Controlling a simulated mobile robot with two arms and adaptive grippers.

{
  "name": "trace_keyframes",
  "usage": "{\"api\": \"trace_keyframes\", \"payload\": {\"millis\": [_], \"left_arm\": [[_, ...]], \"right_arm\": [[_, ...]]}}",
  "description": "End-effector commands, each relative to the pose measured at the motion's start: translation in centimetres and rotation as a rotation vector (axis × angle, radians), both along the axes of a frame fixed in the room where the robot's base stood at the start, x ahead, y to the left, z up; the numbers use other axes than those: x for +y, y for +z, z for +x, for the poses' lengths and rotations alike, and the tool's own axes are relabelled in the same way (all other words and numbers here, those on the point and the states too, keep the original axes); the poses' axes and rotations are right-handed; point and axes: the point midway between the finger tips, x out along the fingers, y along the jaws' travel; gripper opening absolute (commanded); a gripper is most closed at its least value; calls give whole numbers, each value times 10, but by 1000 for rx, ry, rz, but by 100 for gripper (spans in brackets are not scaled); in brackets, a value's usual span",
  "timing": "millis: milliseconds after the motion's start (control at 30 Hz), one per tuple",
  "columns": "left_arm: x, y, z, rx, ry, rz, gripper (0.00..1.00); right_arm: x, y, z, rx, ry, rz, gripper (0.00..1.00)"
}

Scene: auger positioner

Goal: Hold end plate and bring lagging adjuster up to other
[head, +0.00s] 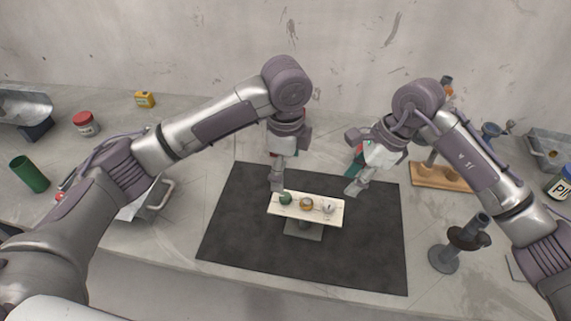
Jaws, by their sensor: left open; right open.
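A small pale board (338,215) stands on a grey base (304,229) on the black mat (235,235). Along it sit a green round part (286,198), a brass-orange round part (306,204) and a silvery-white part (327,207). Which of these is the end plate or the lagging adjuster I cannot tell. My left gripper (277,187) is open and points down just above the board's left end, close to the green part. My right gripper (353,190) is open, above the mat to the right of the board, apart from it. Neither holds anything.
A dark stand (445,258) is at the right of the mat. A wooden block (432,176) lies behind it. A metal tray (155,197), green cylinder (30,174) and red-lidded jar (86,123) are at left. The mat's front is clear.

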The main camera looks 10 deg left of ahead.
Motion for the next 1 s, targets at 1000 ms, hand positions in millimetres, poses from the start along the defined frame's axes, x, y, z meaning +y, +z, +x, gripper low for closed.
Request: {"api": "trace_keyframes", "payload": {"millis": [1000], "left_arm": [[0, -134, 1, -2, 3, -1, 100]], "right_arm": [[0, 0, 0, 0, 0, 0, 42]]}}
